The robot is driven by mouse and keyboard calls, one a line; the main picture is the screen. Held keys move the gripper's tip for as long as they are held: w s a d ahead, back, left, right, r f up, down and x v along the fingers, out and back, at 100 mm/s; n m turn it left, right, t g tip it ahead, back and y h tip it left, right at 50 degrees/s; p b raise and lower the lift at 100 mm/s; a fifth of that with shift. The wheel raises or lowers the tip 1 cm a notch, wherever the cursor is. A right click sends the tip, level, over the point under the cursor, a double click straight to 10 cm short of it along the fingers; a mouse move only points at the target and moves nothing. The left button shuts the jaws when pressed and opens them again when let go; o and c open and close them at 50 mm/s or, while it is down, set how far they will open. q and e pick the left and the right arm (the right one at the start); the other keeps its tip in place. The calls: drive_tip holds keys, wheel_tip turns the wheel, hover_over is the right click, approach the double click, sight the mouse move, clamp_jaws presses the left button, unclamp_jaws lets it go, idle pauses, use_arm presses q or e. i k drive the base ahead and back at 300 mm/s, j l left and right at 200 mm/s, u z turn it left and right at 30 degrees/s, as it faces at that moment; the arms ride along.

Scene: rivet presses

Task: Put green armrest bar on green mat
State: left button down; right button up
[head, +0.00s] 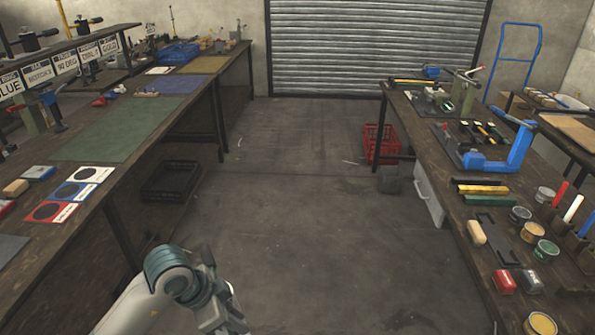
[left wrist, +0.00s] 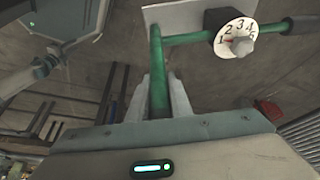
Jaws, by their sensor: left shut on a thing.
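In the left wrist view, my left gripper (left wrist: 164,95) is shut on a green bar (left wrist: 157,60). The bar runs up from between the fingers and has a green crosspiece going right, with a white numbered dial (left wrist: 236,36) and a pale plate (left wrist: 180,14) on it. In the head view, my left gripper (head: 222,305) is low over the floor, between the benches; the held bar cannot be made out there. The green mat (head: 120,127) lies flat on the left bench, its surface looking bare. My right gripper is out of view.
Red, blue and white cards (head: 50,211) lie nearer on the left bench, and an olive mat (head: 203,65) lies farther back. The right bench (head: 440,170) carries presses, bars and tins. A red crate (head: 381,144) stands on the floor.

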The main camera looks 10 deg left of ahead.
sight(117, 132)
drive_tip(key=i, duration=0.95)
drive_tip(key=i+u, duration=0.2)
drive_tip(key=i, duration=0.3)
drive_tip(key=i+l+u, duration=0.2)
drive_tip(key=i, duration=0.25)
drive_tip(key=i+l+u, duration=0.2)
drive_tip(key=i+u, duration=0.2)
drive_tip(key=i+l+u, duration=0.75)
